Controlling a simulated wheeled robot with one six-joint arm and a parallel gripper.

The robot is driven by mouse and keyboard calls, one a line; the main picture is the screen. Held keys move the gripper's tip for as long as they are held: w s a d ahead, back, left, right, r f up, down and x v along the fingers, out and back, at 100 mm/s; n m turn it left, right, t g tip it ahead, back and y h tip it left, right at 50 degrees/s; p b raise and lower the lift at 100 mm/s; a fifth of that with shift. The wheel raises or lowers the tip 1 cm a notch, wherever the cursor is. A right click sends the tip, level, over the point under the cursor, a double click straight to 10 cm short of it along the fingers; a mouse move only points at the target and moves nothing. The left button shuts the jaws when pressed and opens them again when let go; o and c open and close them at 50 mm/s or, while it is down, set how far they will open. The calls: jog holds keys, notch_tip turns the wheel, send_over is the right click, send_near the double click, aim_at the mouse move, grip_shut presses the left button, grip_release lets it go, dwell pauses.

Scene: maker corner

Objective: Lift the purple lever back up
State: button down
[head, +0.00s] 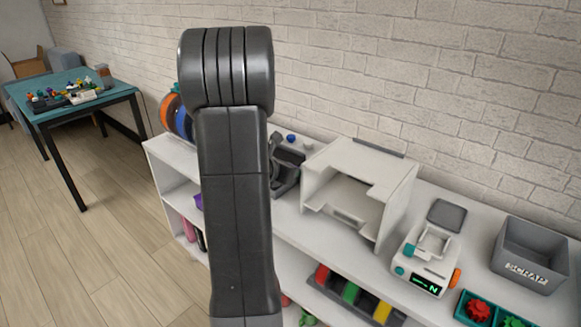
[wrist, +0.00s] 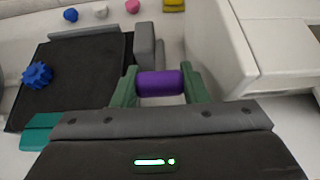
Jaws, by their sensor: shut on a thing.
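The purple lever (wrist: 160,84) shows in the wrist view as a short, thick horizontal bar. My gripper (wrist: 160,78) is shut on it, with one green finger against each end. The lever's mount and lower parts are hidden behind my gripper's body, so I cannot tell how far up or down it stands. A dark machine with a flat black bed (wrist: 88,78) lies beside the lever, on its left. In the head view my arm covers the gripper and the lever; only part of the dark machine (head: 287,165) shows to its right.
A blue gear (wrist: 37,75) lies on the black bed. A white open-fronted box (head: 375,163) stands close to the right of the lever. Further right on the shelf are a small white device (head: 416,263) and a grey scrap bin (head: 526,269). A brick wall runs behind.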

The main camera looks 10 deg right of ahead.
jog(key=shift+w+d+r, duration=0.15)
jog(key=shift+r, duration=0.25)
jog(key=shift+w+d+r, duration=0.15)
jog(key=shift+r, duration=0.2)
jog(key=c, duration=1.1)
grip_release()
jog(key=p+v, duration=0.1)
jog(key=v, duration=1.2)
jog(key=shift+s+a, duration=0.3)
jog(key=shift+c, duration=0.3)
